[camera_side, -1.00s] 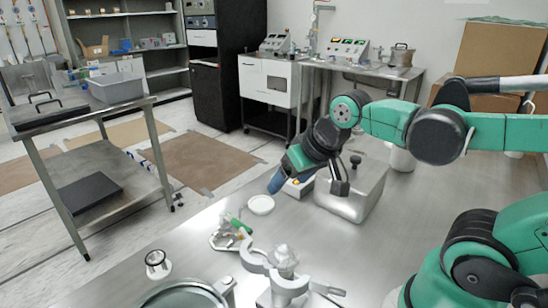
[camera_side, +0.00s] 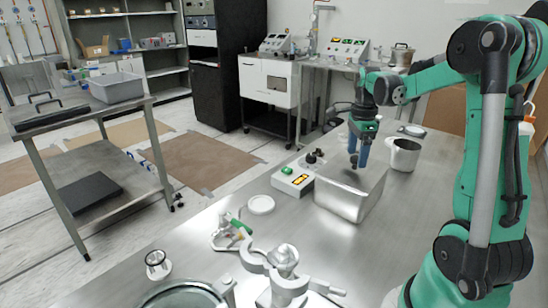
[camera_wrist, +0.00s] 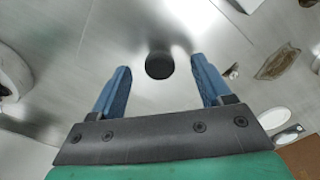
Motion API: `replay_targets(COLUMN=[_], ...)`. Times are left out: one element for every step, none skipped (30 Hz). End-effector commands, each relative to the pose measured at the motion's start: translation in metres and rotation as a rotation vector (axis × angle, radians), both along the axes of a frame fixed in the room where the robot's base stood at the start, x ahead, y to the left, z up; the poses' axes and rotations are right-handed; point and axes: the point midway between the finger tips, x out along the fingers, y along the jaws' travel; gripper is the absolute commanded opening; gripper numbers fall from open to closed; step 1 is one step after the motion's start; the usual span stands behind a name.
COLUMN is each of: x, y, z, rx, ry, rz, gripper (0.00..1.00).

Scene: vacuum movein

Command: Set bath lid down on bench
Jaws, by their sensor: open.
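The steel bath (camera_side: 345,203) stands on the bench (camera_side: 420,215), with its flat metal lid (camera_side: 335,173) on top. In the wrist view the lid (camera_wrist: 160,105) is a shiny surface with a round black knob (camera_wrist: 160,66). My gripper (camera_side: 358,163) points down over the lid, its blue fingers apart. In the wrist view my gripper (camera_wrist: 161,68) is open, with the knob lying between the lines of the two fingertips. I cannot tell whether the tips are level with the knob or above it. In the side view the fingers mostly hide the knob.
A control box (camera_side: 294,181) with a green button stands left of the bath. A steel mug (camera_side: 403,154) stands to its right. A white dish (camera_side: 261,204) and a metal clamp (camera_side: 283,260) lie nearer the front. The bench right of the bath is bare.

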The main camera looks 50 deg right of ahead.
Motion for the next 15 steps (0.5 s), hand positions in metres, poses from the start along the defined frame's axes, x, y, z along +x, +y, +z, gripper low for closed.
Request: replay_targets(x=[0.0, 0.0, 0.0, 0.0, 0.0, 0.0, 0.0, 0.0, 0.0, 0.0, 0.0, 0.0, 0.0, 0.0, 0.0], y=[0.0, 0.0, 0.0, 0.0, 0.0, 0.0, 0.0, 0.001, 0.001, 0.001, 0.001, 0.001, 0.001, 0.001, 0.001], z=[-0.006, -0.009, -0.013, -0.015, -0.016, -0.018, -0.019, -0.019, -0.02, -0.02, -0.02, -0.019, -0.019, -0.019, -0.019], rx=[0.0, -0.001, -0.001, -0.001, -0.001, -0.001, -0.001, -0.001, -0.001, -0.001, -0.001, -0.001, -0.001, -0.001, -0.001], ry=[0.0, -0.001, -0.001, -0.001, -0.001, -0.001, -0.001, -0.001, -0.001, -0.001, -0.001, -0.001, -0.001, -0.001, -0.001], rz=[0.001, 0.001, 0.002, 0.002, 0.002, 0.002, 0.002, 0.003, 0.003, 0.003, 0.003, 0.003, 0.003, 0.003, 0.003], gripper=[0.72, 0.72, 0.72, 0.72, 0.72, 0.72, 0.72, 0.72, 0.72, 0.72, 0.72, 0.72, 0.72, 0.72, 0.63])
